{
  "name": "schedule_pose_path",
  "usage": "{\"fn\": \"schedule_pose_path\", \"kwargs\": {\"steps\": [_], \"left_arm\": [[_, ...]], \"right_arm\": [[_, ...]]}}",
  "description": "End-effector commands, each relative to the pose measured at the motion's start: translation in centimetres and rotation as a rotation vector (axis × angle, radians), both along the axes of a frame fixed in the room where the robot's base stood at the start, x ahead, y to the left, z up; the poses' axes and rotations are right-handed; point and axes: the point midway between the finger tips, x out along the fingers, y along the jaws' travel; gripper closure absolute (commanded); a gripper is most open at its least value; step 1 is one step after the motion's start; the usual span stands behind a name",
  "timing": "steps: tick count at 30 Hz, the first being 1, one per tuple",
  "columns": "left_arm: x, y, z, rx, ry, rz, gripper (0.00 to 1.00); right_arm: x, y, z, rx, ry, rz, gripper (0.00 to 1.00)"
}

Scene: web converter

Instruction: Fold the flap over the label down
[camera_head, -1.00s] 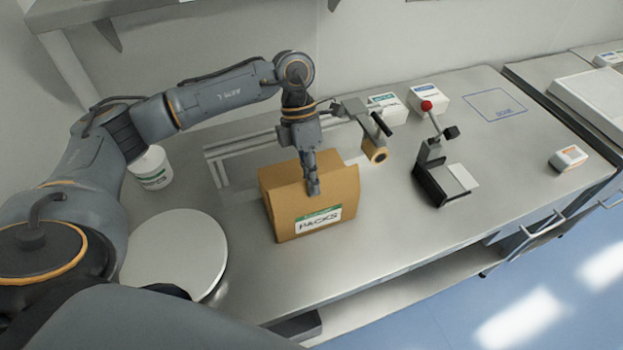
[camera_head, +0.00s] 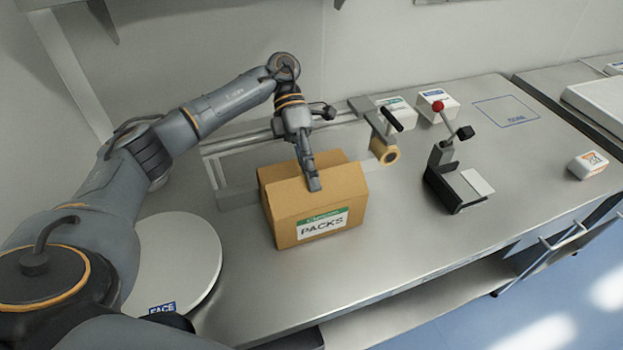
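A brown cardboard box (camera_head: 287,238) stands on the steel bench, its front bearing a white and green label (camera_head: 323,224) that reads PACKS. The flap over the label (camera_head: 342,186) slopes back over the top of the box from the front edge. My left gripper (camera_head: 313,184) points down with its fingers together, its tips at the flap's upper face and holding nothing visible. Another brown flap (camera_head: 336,157) shows at the back of the box. My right gripper is out of view.
A tape roll on a holder (camera_head: 385,150) stands right behind the box. A round white turntable (camera_head: 180,255) lies left. Small white boxes (camera_head: 437,105) stand at the back. The bench before the box is clear.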

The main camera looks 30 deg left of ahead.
Motion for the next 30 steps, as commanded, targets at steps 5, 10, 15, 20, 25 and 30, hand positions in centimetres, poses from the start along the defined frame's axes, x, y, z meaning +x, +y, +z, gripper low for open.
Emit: {"fn": "schedule_pose_path", "kwargs": {"steps": [5, 10, 15, 20, 25, 30], "left_arm": [[0.0, 0.0, 0.0, 0.001, -0.001, 0.000, 0.81], [0.0, 0.0, 0.0, 0.001, -0.001, 0.000, 0.74], [0.0, 0.0, 0.1, 0.001, -0.001, 0.000, 0.74], [0.8, 0.8, 0.9, 0.001, -0.002, 0.003, 0.74], [2.2, 2.5, 2.5, 0.003, -0.003, 0.002, 0.74], [3.2, 3.6, 3.6, 0.002, -0.001, -0.001, 0.74]], "right_arm": [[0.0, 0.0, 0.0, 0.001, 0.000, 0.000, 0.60], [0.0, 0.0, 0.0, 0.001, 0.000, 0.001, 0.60], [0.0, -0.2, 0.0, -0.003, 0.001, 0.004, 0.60], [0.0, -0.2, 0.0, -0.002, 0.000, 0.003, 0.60], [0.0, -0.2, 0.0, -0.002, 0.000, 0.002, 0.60], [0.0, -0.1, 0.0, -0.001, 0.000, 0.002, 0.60]]}}
